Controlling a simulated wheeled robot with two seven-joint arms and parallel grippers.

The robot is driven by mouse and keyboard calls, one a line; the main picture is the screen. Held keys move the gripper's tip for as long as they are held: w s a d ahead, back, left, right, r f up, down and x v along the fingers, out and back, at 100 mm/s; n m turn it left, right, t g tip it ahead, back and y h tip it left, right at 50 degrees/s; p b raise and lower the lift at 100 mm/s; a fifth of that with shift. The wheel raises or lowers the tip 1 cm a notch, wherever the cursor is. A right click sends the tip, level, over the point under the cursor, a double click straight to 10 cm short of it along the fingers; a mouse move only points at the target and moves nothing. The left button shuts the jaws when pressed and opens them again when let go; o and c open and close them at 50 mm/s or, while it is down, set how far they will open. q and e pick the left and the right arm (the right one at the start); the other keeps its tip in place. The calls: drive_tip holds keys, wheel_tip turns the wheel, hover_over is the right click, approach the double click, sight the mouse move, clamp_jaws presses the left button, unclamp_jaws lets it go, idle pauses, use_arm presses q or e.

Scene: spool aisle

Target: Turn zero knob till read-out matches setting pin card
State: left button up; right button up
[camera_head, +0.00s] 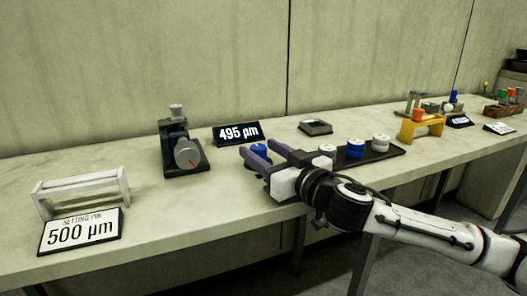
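The read-out display (238,134) shows 495 µm in white on black. The setting pin card (80,231) at the front left reads 500 µm. Between them stands a dark gauge (172,143) with a round grey wheel (188,154) bearing a red mark on its front and a small grey cylinder (176,111) on top. I cannot tell for certain which is the zero knob. My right gripper (251,150) has purple fingers, apart, right of the gauge and not touching it. My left gripper is not in view.
A white rack (82,187) stands behind the card. A dark tray (393,151) holds blue and white spools behind my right arm. A small grey box (315,127) and a yellow stand (423,127) are farther right. The bench before the gauge is clear.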

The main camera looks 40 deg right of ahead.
drive_tip(key=c, duration=0.9)
drive_tip(key=shift+a+r+m+h+p, duration=0.15)
drive_tip(key=shift+m+h+p, duration=0.15)
drive_tip(key=shift+h+p, duration=0.15)
drive_tip(key=shift+m+h+p, duration=0.3)
drive_tip(key=shift+m+h, duration=0.1)
drive_tip(key=shift+h, duration=0.15)
drive_tip(key=shift+m+h+p, duration=0.3)
drive_tip(key=shift+m+h, duration=0.1)
drive_tip(key=shift+h, duration=0.3)
drive_tip(key=shift+w+a+m+g+h, duration=0.1)
drive_tip(key=shift+a+m+g+h, duration=0.1)
drive_tip(key=shift+m+g+h, duration=0.45)
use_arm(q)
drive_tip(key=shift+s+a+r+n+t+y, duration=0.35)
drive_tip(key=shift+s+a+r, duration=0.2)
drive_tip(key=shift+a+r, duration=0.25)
use_arm(e)
drive_tip(key=shift+m+g+h, duration=0.25)
drive_tip(key=shift+m+h, duration=0.4)
drive_tip(key=shift+h, duration=0.6)
